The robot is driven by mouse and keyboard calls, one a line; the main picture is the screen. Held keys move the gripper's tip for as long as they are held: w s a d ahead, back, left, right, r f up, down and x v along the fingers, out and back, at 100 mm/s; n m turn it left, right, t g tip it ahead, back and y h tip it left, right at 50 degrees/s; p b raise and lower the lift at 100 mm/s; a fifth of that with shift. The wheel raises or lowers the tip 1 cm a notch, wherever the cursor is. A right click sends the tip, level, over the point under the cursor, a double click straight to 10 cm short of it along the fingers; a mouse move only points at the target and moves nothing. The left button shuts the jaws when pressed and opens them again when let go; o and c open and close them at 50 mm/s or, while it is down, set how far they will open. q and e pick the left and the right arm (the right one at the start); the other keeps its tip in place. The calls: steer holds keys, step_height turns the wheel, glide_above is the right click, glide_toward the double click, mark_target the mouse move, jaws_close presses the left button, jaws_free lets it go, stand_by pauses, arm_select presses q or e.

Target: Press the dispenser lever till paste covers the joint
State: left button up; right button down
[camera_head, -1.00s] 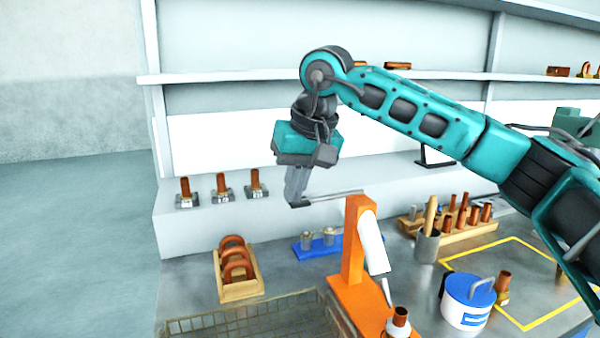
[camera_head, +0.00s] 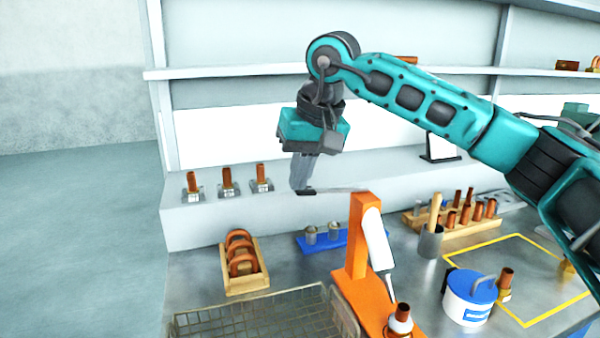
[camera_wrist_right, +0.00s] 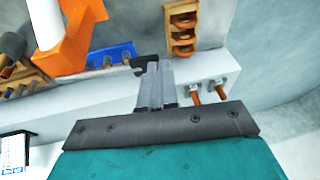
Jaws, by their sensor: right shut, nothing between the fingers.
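The orange dispenser (camera_head: 357,238) stands on the bench with a white tube (camera_head: 378,243) slanting down its right side. In the right wrist view, the shut fingers (camera_wrist_right: 155,72) show beside the orange dispenser (camera_wrist_right: 75,45). My left gripper is out of view.
A wire basket (camera_head: 250,318) lies front left of the dispenser. A wooden box of copper bends (camera_head: 243,283) and a blue rack (camera_head: 345,240) stand behind. A blue-lidded white pot (camera_head: 470,295) is at right. Copper pieces line the ledge (camera_head: 290,207).

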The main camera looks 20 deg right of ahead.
steer(key=v, duration=1.3)
steer(key=shift+p, duration=0.3)
stand_by(0.3)
steer(key=shift+s+a+f, duration=0.1)
stand_by(0.7)
